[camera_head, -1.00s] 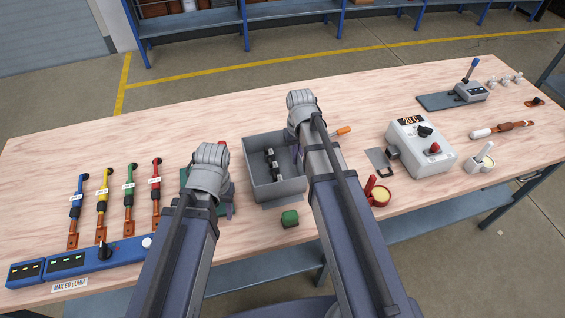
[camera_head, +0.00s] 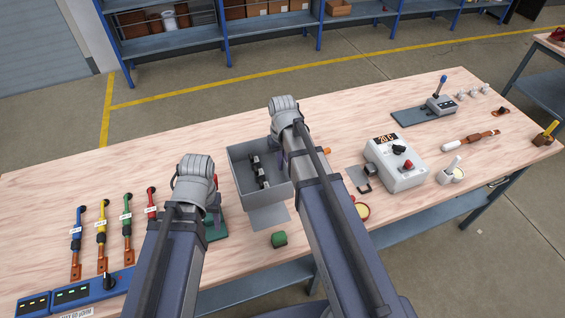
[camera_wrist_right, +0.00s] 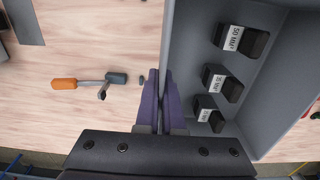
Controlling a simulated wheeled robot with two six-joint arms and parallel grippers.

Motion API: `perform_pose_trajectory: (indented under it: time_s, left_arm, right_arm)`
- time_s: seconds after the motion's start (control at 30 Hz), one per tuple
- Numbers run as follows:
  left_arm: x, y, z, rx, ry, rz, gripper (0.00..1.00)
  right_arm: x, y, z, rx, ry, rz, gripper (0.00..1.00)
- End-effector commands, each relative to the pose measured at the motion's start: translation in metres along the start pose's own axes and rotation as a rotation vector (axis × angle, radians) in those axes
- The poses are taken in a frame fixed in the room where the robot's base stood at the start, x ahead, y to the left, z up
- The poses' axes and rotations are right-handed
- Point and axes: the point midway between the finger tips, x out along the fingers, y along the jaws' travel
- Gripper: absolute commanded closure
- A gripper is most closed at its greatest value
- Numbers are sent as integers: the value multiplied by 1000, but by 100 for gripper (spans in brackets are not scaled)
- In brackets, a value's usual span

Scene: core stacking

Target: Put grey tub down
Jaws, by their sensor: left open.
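The grey tub (camera_head: 266,203) is a square open box in the middle of the head view, with three dark labelled blocks (camera_wrist_right: 221,83) inside. My right gripper (camera_wrist_right: 160,100) is shut on its side wall in the right wrist view, purple fingers pressed close together on either side. In the head view the right wrist (camera_head: 287,115) covers the tub's right side. A flat grey plate (camera_head: 270,217) shows on the bench below the tub's near edge. I cannot tell whether the tub touches the bench. My left gripper (camera_head: 216,213) is open left of the tub, its fingers mostly hidden.
An orange-handled tool (camera_wrist_right: 88,82) lies beside the tub. A grey control box (camera_head: 397,165) stands to the right. The bench behind the tub is clear.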

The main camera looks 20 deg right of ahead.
Motion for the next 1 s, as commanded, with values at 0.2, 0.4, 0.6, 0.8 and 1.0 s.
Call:
perform_pose_trajectory:
  time_s: [0.2, 0.4, 0.6, 0.8, 1.0]
  left_arm:
    - [-9, -1, 0, 0, 0, 0, 50]
    - [6, 1, 0, 0, 0, 0, 50]
    - [8, 1, 0, 0, 0, 0, 50]
    - [3, 0, 0, -1, 0, 0, 50]
    - [-11, -1, 1, -2, 0, 0, 50]
  right_arm:
    - [-9, 0, 0, 0, 0, -1, 100]
    - [6, 0, 0, 0, 0, -1, 100]
    - [8, 0, 0, 0, 0, -1, 100]
    - [3, 0, 0, 0, 0, -1, 100]
    - [-11, 0, 0, 0, 0, -1, 100]
